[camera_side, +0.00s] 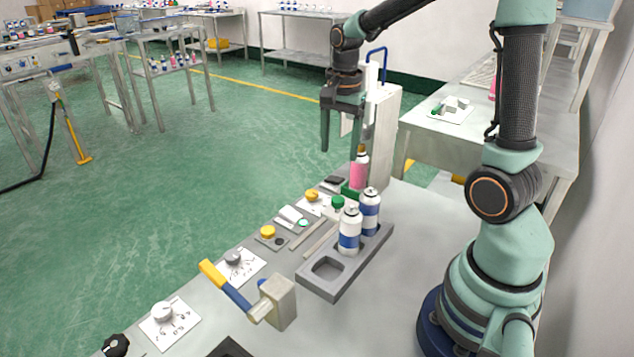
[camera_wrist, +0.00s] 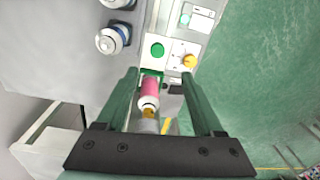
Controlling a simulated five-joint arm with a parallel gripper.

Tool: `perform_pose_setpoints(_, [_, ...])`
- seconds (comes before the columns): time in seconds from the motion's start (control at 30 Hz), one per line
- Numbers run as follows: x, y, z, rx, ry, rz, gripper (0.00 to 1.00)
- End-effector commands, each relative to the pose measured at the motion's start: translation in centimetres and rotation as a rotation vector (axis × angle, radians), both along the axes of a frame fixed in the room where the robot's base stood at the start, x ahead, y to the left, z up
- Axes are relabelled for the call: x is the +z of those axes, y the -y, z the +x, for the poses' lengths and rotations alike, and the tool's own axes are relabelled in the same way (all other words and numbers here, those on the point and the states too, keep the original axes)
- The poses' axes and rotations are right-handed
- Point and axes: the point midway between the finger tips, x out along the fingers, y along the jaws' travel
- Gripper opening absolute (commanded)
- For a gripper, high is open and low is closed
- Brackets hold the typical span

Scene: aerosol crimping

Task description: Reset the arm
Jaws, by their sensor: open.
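My gripper (camera_side: 342,130) hangs in the upper middle of the side view, fingers pointing down, open and empty. In the wrist view my gripper (camera_wrist: 165,78) shows its two green fingers apart. A pink can (camera_side: 359,172) with a white shoulder stands in a green holder (camera_side: 351,190) at the crimping machine (camera_side: 384,125), below and right of the fingers. In the wrist view the pink can (camera_wrist: 150,88) appears between the fingers, farther off. Two white-and-blue cans (camera_side: 349,232) (camera_side: 369,212) stand upright in a grey tray (camera_side: 322,286), whose front pocket is empty.
A green button (camera_side: 338,202), yellow knobs (camera_side: 312,195) and dial cards (camera_side: 170,322) line the left edge. A side table (camera_side: 545,140) stands behind at right. Air around the gripper's left is free.

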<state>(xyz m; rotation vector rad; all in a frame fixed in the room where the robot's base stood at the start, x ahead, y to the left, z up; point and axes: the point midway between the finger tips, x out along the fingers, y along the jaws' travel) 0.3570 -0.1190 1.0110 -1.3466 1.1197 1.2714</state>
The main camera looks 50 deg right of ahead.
Motion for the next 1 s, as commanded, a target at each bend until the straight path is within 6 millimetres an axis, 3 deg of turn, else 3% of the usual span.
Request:
perform_pose_setpoints(0.3, [5.2,-6.6,-3.0,0.680,0.193,-0.134,0.69])
perform_pose_setpoints(0.6, [6.9,-10.9,-6.3,1.237,0.328,-0.309,0.69])
perform_pose_setpoints(0.8, [7.0,-11.9,-7.1,1.382,0.357,-0.366,0.69])
perform_pose_setpoints(1.0, [6.9,-11.9,-7.2,1.393,0.358,-0.370,0.69])
